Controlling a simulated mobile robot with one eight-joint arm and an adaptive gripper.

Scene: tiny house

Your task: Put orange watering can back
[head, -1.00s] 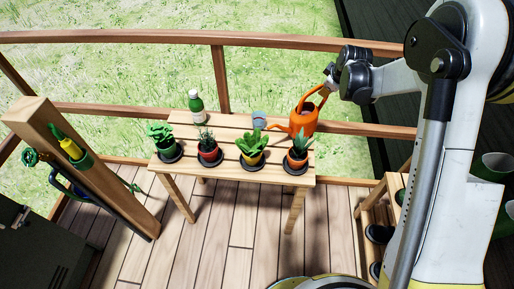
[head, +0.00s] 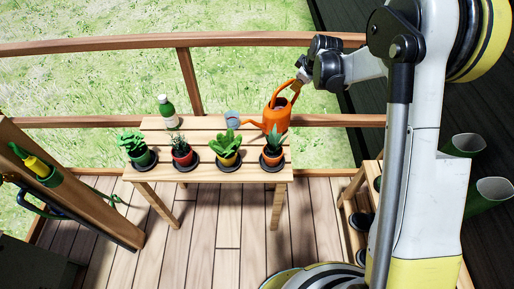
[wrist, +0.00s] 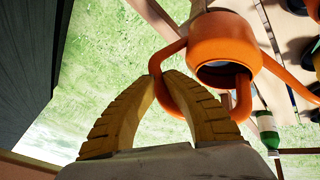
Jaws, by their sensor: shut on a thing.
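The orange watering can (head: 277,118) is at the back right of the slatted wooden table (head: 205,133), behind the rightmost potted plants. Its spout with a grey-blue rose (head: 232,119) points left. My gripper (head: 297,88) is above the can at its handle. In the wrist view, the yellow fingers of my gripper (wrist: 165,82) are shut on the can's looped handle, and the can (wrist: 222,48) hangs beyond them with its dark opening showing. I cannot tell whether the can's base touches the table.
Potted plants stand along the table's front edge, including a yellow pot (head: 227,158) and an orange-red pot (head: 272,155). A green bottle (head: 168,112) stands at the back left. A wooden railing (head: 190,80) runs behind. Green cylinders (head: 490,190) are at right.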

